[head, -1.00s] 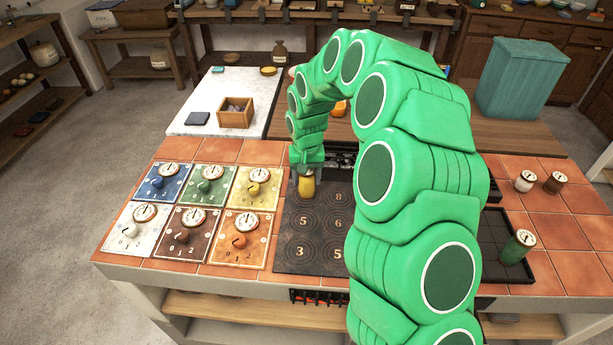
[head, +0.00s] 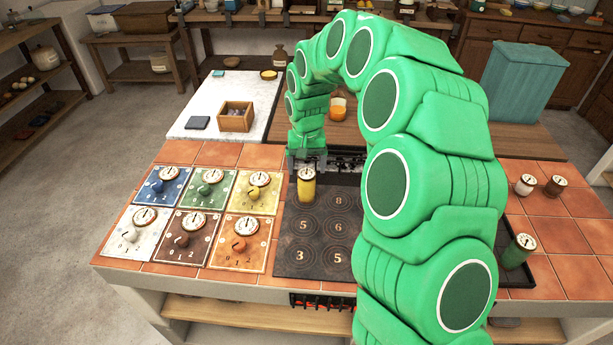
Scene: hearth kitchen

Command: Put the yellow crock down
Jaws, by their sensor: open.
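The yellow crock (head: 306,188) stands upright on the dark hob plate (head: 308,262), at its far left ring. Its white dial lid shows on top. My gripper (head: 305,165) is open just behind and above the crock, and the crock's lid is clear of my arm in this view. The fingertips are small and partly hidden by the crock, so I cannot tell whether they touch it.
Coloured dial panels, among them a yellow one (head: 253,190), lie left of the hob. A green crock (head: 517,250) stands in a dark tray at right; white (head: 525,185) and brown (head: 555,186) crocks stand behind it. A wooden box (head: 236,117) sits on the white board.

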